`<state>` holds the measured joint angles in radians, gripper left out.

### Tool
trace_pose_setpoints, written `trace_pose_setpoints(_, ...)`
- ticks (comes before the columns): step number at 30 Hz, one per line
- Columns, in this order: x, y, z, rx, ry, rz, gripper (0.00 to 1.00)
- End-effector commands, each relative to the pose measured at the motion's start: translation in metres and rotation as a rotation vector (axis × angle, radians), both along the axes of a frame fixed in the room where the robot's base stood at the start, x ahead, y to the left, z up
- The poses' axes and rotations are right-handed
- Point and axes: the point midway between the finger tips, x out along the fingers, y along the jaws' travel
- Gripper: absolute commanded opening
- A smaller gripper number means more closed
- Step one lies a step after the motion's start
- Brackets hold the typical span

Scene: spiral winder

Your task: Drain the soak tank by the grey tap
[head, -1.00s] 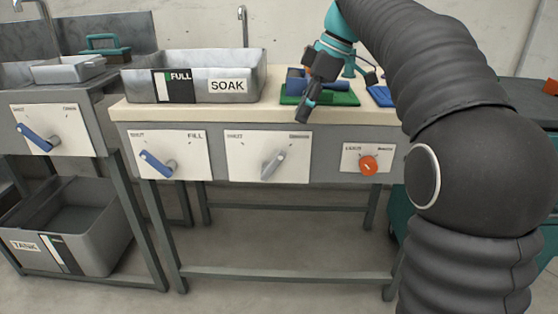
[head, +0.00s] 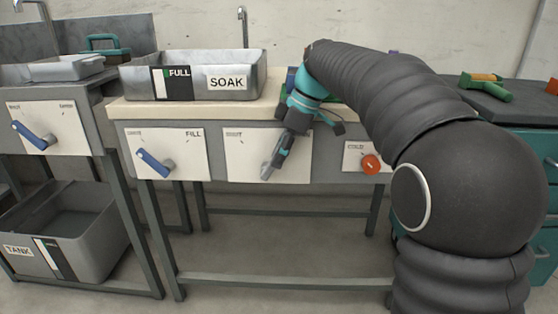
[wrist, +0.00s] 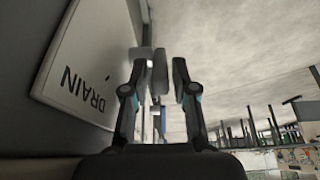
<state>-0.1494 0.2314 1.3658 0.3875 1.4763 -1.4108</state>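The soak tank (head: 140,82) is a grey metal basin with a SOAK label and a gauge plate marked FULL. Below it, the grey tap (head: 266,171) is a lever on a white plate; the wrist view shows DRAIN on this plate (wrist: 88,80). My gripper (head: 278,155) is at the lever and points down, covering part of it. In the wrist view, my gripper (wrist: 160,80) has its fingers apart, one on each side of the grey lever (wrist: 160,68). Narrow gaps seem to show between the fingers and the lever.
A blue FILL lever (head: 155,163) is to the left and an orange knob (head: 370,164) to the right. Another blue lever (head: 35,136) is on the left bench, above a grey TANK bin (head: 75,235). The floor under the bench is clear.

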Motion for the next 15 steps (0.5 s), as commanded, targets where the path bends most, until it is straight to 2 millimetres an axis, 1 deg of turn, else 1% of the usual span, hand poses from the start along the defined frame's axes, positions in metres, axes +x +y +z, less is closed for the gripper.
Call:
trace_pose_setpoints(3, -0.0001, 0.0024, -0.0060, 0.000, 0.000, 0.000, 0.27)
trace_pose_setpoints(12, -0.0001, 0.0032, -0.0069, 0.000, 0.000, 0.000, 0.27)
trace_pose_setpoints(14, -0.0001, 0.0032, -0.0068, 0.000, 0.000, 0.000, 0.12)
trace_pose_setpoints(15, -0.0001, 0.0032, -0.0068, 0.000, 0.000, 0.000, 0.02)
